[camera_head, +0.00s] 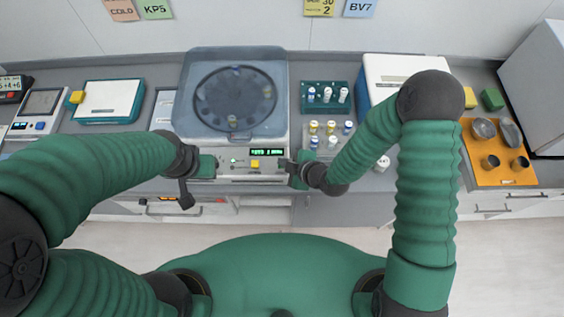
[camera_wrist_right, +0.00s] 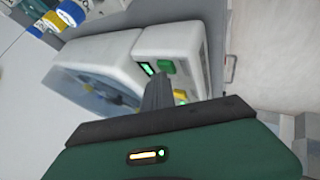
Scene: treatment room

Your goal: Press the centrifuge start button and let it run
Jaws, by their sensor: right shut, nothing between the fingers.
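The centrifuge (camera_head: 187,108) stands on the counter with its clear lid down over a dark round rotor (camera_head: 236,98). Its front panel has a lit green display (camera_head: 267,152) and a yellow button (camera_head: 255,164). In the right wrist view, the centrifuge (camera_wrist_right: 105,50) shows a green button (camera_wrist_right: 165,67) beside the display and the yellow button (camera_wrist_right: 180,97), partly hidden by the fingers. My right gripper (camera_head: 292,168) is shut and empty at the panel's right end. It also shows in the wrist view (camera_wrist_right: 157,88); contact is unclear. My left gripper (camera_head: 206,165) is at the panel's left end, its fingers indistinct.
Right of the centrifuge are a teal vial rack (camera_head: 325,97), a clear rack of vials (camera_head: 322,135) and a white box (camera_head: 385,68). An orange tray (camera_head: 500,176) with metal cups lies far right. A teal-edged box (camera_head: 108,100) is on the left.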

